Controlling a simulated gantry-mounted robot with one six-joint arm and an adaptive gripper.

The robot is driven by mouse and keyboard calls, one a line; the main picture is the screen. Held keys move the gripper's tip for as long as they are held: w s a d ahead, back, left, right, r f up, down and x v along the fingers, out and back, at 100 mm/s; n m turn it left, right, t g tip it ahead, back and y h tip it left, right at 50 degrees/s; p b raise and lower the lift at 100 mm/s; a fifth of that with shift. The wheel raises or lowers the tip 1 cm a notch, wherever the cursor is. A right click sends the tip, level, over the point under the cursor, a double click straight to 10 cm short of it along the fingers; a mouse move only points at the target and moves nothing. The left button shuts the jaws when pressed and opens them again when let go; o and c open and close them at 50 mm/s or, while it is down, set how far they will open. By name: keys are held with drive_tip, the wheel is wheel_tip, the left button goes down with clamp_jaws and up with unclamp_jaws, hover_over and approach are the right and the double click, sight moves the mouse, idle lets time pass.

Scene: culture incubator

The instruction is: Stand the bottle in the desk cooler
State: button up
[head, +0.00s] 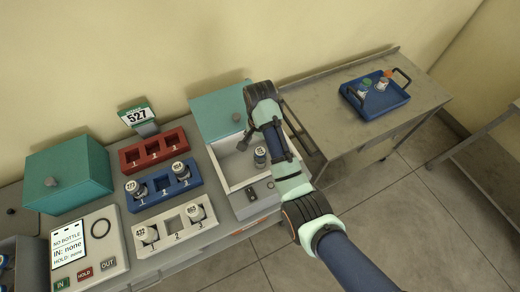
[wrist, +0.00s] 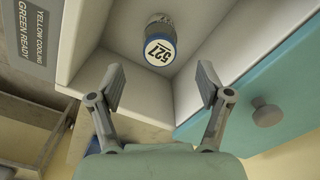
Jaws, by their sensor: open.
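The bottle labelled 527 (head: 260,156) stands inside the white open-topped desk cooler (head: 233,164), towards its right side. Its teal lid (head: 218,110) is raised at the back. In the wrist view the bottle (wrist: 160,48), with a blue band and a 527 cap, is upright in the cooler's corner by the pale walls. My gripper (wrist: 161,86) is open and empty, its fingers spread on either side below the bottle in the picture, with a gap to it.
A card reading 527 (head: 137,115) stands behind the red rack (head: 153,146), which is empty. The blue rack (head: 163,190) and white rack (head: 173,224) hold bottles. A device screen (head: 68,247) reads NO BOTTLE. A blue tray (head: 376,105) sits on a cart at right.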

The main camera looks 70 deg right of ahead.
wheel_tip(320, 180, up, 4)
drive_tip(key=shift+f+p, duration=0.25)
drive_tip(key=shift+p, duration=0.9)
drive_tip(key=shift+w+f, duration=0.1)
drive_tip(key=w+a+r+n+t, duration=0.1)
drive_tip(key=w+a+n, duration=0.1)
drive_tip(key=w+a, duration=0.1)
drive_tip(key=w+a+n+t+h, duration=0.1)
drive_tip(key=w+a+n, duration=0.1)
drive_tip(key=w+a, duration=0.2)
drive_tip(key=w+a+r+n+t+h, duration=0.1)
drive_tip(key=w+a+n, duration=0.1)
drive_tip(key=w+a, duration=0.2)
drive_tip(key=shift+a+r+n, duration=0.35)
drive_tip(key=shift+a+n, duration=0.05)
drive_tip(key=shift+a, duration=0.2)
drive_tip(key=a+r+n+t+y, duration=0.1)
drive_tip(key=a+r+n+t, duration=0.4)
drive_tip(key=a, duration=1)
drive_tip(key=a+r+n+t+y, duration=0.1)
drive_tip(key=a+r+n+t, duration=0.3)
drive_tip(key=a+r+n, duration=0.4)
drive_tip(key=a+r, duration=0.2)
drive_tip(key=a, duration=0.5)
drive_tip(key=shift+r+n+t, duration=0.25)
drive_tip(key=shift+n+t, duration=0.15)
